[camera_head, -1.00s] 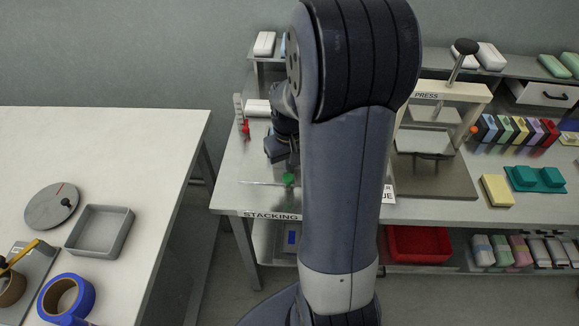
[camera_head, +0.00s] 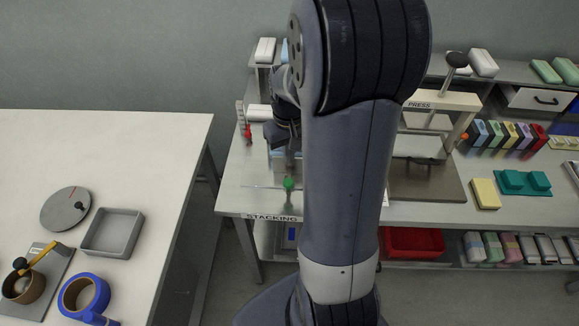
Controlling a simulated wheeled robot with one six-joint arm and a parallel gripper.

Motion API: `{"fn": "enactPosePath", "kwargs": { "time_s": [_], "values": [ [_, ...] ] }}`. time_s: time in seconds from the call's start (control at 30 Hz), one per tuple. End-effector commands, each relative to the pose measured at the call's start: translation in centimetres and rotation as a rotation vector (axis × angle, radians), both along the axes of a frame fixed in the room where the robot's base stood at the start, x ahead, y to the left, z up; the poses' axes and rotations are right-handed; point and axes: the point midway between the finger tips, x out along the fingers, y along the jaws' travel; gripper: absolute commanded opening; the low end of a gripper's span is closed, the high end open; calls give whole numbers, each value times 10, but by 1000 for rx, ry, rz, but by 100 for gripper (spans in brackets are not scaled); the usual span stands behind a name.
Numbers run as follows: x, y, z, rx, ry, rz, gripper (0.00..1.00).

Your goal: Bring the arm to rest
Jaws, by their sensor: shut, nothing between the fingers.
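My arm rises through the middle of the head view, a large dark elbow above a grey link. My gripper (camera_head: 284,138) shows only in part as a dark shape left of the elbow, above the back part of the bench (camera_head: 232,196). It is shut with nothing held. Its fingertips are hard to make out behind my arm. A small green-topped object (camera_head: 289,184) stands on the bench in front of it, near the STACKING label (camera_head: 270,218).
A press (camera_head: 440,100), a yellow block (camera_head: 486,193) and a teal fixture (camera_head: 523,183) stand to the right. A red bin (camera_head: 414,241) sits below. The left table (camera_head: 130,170) holds a grey tray (camera_head: 112,233) and blue tape (camera_head: 84,294). A floor gap separates the tables.

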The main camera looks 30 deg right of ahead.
Motion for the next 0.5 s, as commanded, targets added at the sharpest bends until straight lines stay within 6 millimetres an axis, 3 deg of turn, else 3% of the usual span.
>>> {"fn": "enactPosePath", "kwargs": {
  "time_s": [0.5],
  "values": [
    [0,0,-1,0,1,0,0]
  ]
}}
